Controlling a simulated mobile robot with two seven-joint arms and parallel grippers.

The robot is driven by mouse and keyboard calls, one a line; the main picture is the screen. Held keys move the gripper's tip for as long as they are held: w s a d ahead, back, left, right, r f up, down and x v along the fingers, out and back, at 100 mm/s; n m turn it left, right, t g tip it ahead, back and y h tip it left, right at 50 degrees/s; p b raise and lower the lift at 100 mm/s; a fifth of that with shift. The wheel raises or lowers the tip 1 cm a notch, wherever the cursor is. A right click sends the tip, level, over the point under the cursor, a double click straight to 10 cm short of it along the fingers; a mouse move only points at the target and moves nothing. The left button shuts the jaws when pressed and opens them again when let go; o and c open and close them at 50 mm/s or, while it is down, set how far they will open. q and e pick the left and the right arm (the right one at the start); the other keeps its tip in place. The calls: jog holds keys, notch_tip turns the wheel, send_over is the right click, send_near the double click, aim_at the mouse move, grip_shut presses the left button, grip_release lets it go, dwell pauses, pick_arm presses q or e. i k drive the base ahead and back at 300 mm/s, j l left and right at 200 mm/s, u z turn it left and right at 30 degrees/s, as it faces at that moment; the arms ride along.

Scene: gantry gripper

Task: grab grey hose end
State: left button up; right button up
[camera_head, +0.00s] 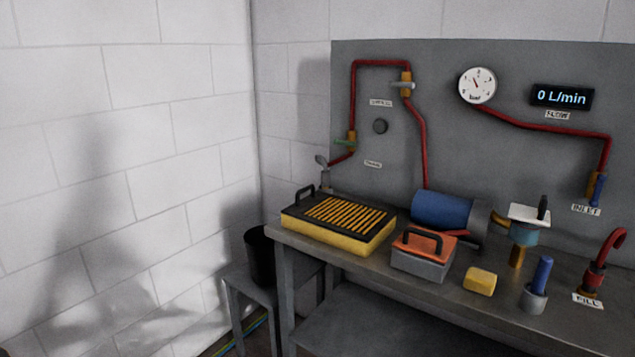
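I cannot make out a clear grey hose end in the head view. A grey collar (532,300) with a blue cylinder (543,270) standing in it is on the bench's front right; I cannot tell whether it belongs to a hose. A blue piece (598,188) hangs under the brass fitting at the INLET label (586,209). A red hooked pipe (607,250) rises at the bench's right, behind the FILL label (588,301). Neither of my grippers is in view.
The metal bench (430,293) carries a yellow-black grated box (340,222), a blue motor-like cylinder (442,210), an orange-lidded box (423,255) and a yellow block (480,280). A black bucket (260,257) stands on a low stand at left. A grey panel with red pipes rises behind.

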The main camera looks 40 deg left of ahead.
aim_at(325, 176)
jog(key=j+u, duration=0.1)
jog(key=j, duration=0.3)
jog(key=i+j+u, duration=0.1)
jog(key=j, duration=0.3)
jog(key=i+j+u, duration=0.1)
jog(key=j, duration=0.3)
jog(key=i+j+u, duration=0.1)
jog(key=j, duration=0.3)
jog(key=i+j+u, duration=0.1)
jog(key=j, duration=0.3)
jog(key=i+j+u, duration=0.1)
jog(key=j, duration=0.3)
jog(key=i+j+u, duration=0.1)
jog(key=j, duration=0.25)
jog(key=i, duration=0.05)
